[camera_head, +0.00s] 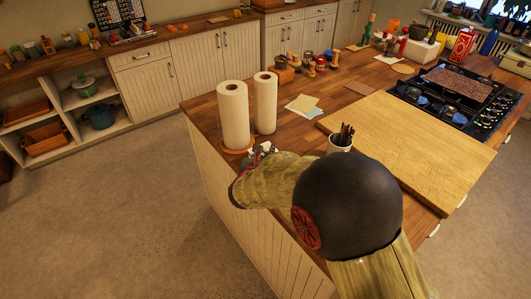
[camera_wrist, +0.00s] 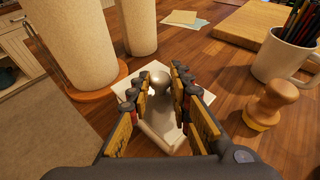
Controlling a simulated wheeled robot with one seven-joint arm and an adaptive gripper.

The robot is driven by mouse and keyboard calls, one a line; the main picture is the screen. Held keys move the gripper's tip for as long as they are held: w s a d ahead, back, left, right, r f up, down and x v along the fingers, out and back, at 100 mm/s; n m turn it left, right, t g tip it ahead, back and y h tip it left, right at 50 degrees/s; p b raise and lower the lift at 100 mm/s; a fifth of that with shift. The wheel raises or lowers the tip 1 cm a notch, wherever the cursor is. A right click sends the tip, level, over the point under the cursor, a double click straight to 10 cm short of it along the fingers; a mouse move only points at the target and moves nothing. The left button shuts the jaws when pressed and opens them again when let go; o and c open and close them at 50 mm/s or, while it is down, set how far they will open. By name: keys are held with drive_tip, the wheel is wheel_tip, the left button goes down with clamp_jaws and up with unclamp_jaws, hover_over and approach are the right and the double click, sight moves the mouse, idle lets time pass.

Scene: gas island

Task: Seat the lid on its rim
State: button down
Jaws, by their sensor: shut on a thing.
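My gripper (camera_wrist: 160,76) points down over the wooden counter, its fingers closed around a pale piece with a rounded knob (camera_wrist: 159,81), which looks like the lid. The lid's pale body (camera_wrist: 160,128) shows between the fingers. A white, flat, square-cornered piece (camera_wrist: 122,84) lies under and around it on the counter, possibly the dish with the rim. The fingers hide most of where the two meet, so I cannot tell whether the lid touches the rim or sits level. In the head view my arm hides nearly all of this.
Two paper towel rolls (camera_head: 234,115) (camera_head: 265,103) stand close by at the counter's edge. A mug of pencils (camera_wrist: 289,50) and a wooden knobbed tool (camera_wrist: 270,106) stand to the right. A cutting board (camera_head: 410,140), paper notes (camera_head: 303,105) and a stove (camera_head: 455,95) lie farther off.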

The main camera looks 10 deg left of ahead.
drive_tip(key=shift+f+b, duration=0.5)
drive_tip(key=shift+b, duration=0.25)
idle(1.2)
drive_tip(key=c, duration=1.7)
unclamp_jaws()
drive_tip(key=shift+o, duration=0.8)
drive_tip(key=shift+r, duration=0.1)
drive_tip(key=shift+r+p, duration=2.15)
drive_tip(key=shift+r, duration=1.3)
